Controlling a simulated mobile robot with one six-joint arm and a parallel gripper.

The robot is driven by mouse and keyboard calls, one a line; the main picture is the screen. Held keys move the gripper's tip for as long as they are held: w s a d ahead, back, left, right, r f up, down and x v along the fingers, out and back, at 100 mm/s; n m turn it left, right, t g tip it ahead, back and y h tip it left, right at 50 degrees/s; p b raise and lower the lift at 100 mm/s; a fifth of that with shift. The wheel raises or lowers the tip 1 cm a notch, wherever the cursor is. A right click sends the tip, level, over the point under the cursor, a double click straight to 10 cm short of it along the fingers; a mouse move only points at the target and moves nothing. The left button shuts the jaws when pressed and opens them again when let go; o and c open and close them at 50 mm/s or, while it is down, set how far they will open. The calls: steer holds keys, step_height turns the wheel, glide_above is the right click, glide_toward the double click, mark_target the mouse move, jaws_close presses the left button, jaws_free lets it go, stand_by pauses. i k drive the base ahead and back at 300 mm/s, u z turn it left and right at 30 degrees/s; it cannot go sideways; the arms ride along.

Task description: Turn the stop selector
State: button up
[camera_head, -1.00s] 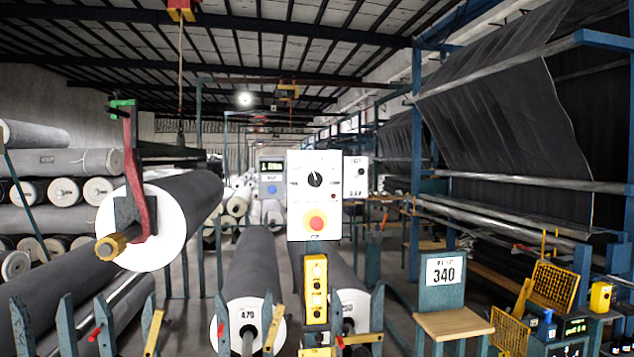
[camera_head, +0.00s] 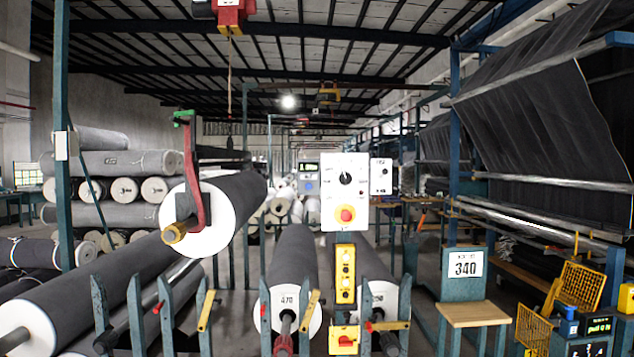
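A white control panel (camera_head: 329,200) stands upright near the middle of the head view, above a yellow push-button box (camera_head: 345,273). On its upper half is a round black selector knob (camera_head: 346,178) with small markings around it, too small to read. The exact angle of the knob is hard to tell at this size. My gripper is not in view, and nothing touches the panel.
A large dark roll (camera_head: 240,195) with a red hooked arm (camera_head: 196,185) juts out left of the panel. Blue posts and more rolls (camera_head: 290,262) stand below it.

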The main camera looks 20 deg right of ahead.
mark_target(345, 178)
steer(key=u, duration=0.2)
steer(key=k, duration=0.55)
steer(key=u, duration=0.7)
steer(key=k, duration=0.5)
steer(key=u, duration=0.6)
steer(key=i, duration=1.45)
steer(key=z, duration=1.05)
steer(key=i, duration=0.7)
steer(key=z, duration=0.3)
